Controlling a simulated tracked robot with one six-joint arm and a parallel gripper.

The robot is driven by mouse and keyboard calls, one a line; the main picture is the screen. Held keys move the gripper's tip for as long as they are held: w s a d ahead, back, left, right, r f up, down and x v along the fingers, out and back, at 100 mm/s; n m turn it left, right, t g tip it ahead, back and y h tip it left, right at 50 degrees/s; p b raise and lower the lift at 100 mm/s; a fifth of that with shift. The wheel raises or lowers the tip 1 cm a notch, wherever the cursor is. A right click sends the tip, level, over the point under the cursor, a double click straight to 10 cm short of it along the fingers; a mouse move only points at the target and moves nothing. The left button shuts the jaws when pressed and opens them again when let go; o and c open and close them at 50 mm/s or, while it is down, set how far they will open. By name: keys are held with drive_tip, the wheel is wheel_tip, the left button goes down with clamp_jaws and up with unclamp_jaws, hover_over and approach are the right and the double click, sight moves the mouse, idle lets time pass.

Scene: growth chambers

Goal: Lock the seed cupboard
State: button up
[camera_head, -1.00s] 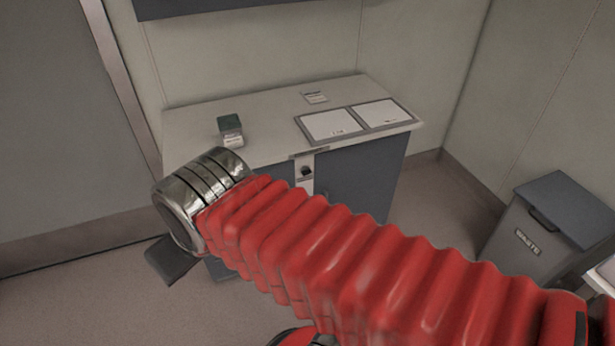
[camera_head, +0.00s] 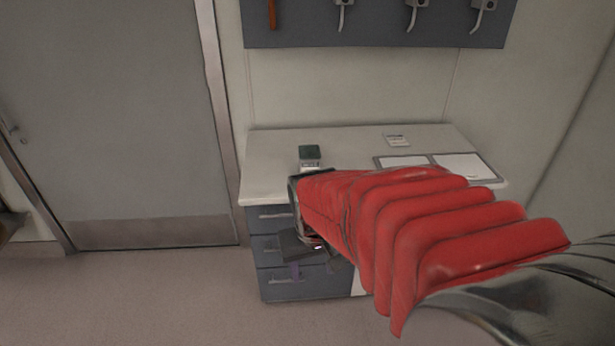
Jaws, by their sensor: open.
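The grey unit (camera_head: 278,286) under the pale worktop stands against the back wall. A stack of drawers with bar handles shows on its left side. My red-sleeved arm covers the rest of its front, including the cupboard door and the small panel with a dark knob seen earlier. I cannot tell the lock's state. My gripper (camera_head: 302,250) is in front of the drawers, left of the hidden door, small and partly covered by my wrist. Its jaws are open, and I see nothing held in it. Whether it touches the drawers is unclear.
On the worktop (camera_head: 270,160) are a small green-topped box (camera_head: 310,154), a small white card (camera_head: 397,140) and a grey-framed pair of white sheets (camera_head: 462,166). A rack (camera_head: 375,25) with hooks hangs above. A grey door (camera_head: 110,110) is at left. The floor at lower left is clear.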

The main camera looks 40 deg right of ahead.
drive_tip(key=d+f+m+t+h, duration=0.3)
drive_tip(key=d+f+t, duration=0.1)
drive_tip(key=d+f, duration=3.15)
drive_tip(key=w+d+r+n+t+h, duration=0.1)
drive_tip(key=w+d+r+t+h, duration=0.1)
drive_tip(key=w+r+t+h, duration=0.3)
wheel_tip(320, 180, up, 4)
drive_tip(key=w+t, duration=0.1)
drive_tip(key=t, duration=0.3)
drive_tip(key=shift+w+d+t, duration=0.2)
drive_tip(key=shift+w+t, duration=0.1)
drive_tip(key=shift+t, duration=0.1)
drive_tip(key=shift+w, duration=0.1)
drive_tip(key=x, duration=1.3)
drive_tip(key=shift+w+d, duration=0.15)
drive_tip(key=shift+w, duration=0.1)
